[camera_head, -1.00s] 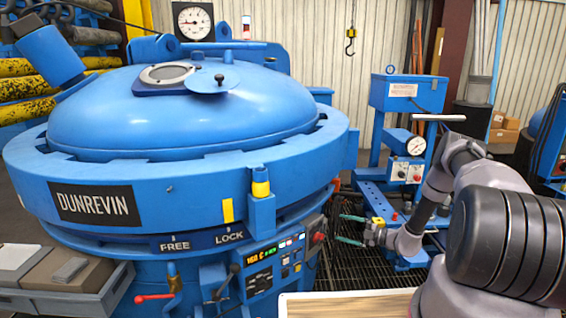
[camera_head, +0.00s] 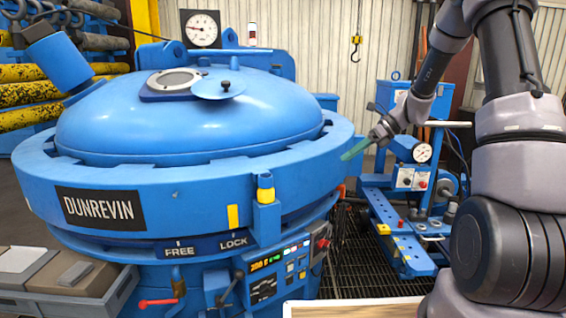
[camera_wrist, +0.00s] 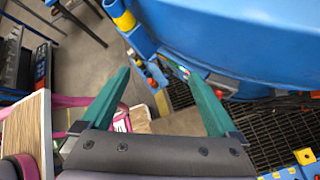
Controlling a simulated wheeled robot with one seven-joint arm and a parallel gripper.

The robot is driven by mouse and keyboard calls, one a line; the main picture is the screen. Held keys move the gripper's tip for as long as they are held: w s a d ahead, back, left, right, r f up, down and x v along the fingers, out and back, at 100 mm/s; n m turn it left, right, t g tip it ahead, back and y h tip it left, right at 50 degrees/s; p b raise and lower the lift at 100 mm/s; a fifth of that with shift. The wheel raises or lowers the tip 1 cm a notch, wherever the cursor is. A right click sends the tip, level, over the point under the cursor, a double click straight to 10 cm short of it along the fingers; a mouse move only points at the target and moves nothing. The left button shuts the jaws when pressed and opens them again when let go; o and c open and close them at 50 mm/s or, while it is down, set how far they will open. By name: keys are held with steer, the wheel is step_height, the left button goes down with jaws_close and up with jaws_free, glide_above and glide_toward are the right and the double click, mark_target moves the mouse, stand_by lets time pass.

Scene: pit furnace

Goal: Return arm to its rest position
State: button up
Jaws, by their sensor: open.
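My gripper (camera_head: 362,148) is raised beside the right side of the blue furnace's rim, seen from the side in the head view. In the wrist view its two green fingers (camera_wrist: 164,104) are spread wide apart with nothing between them. My arm rises from the lower right, bends high at the top right and reaches down to the left to the gripper. The furnace (camera_head: 190,120) has a domed lid, seated on its body, and a DUNREVIN plate. In the head view I cannot tell whether the fingers touch the rim or only overlap it.
A blue pump stand (camera_head: 408,180) with a gauge stands to the right on floor grating. A wooden tabletop edge (camera_head: 352,308) lies at the front. A grey tray (camera_head: 70,290) with boxes is at lower left. A yellow hook (camera_head: 356,45) hangs behind.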

steer(key=s+d+r+n+t+h, duration=0.2)
steer(key=s+r+n+t+h, duration=0.1)
steer(key=s+r+n, duration=0.6)
steer(key=s+d+r+n+t+h, duration=0.2)
steer(key=s+r+n+h, duration=0.3)
steer(key=s+r+n, duration=0.5)
steer(key=s+n+t, duration=0.1)
steer(key=s, duration=0.7)
steer(key=shift+s+t, duration=0.15)
steer(key=shift+t, duration=0.15)
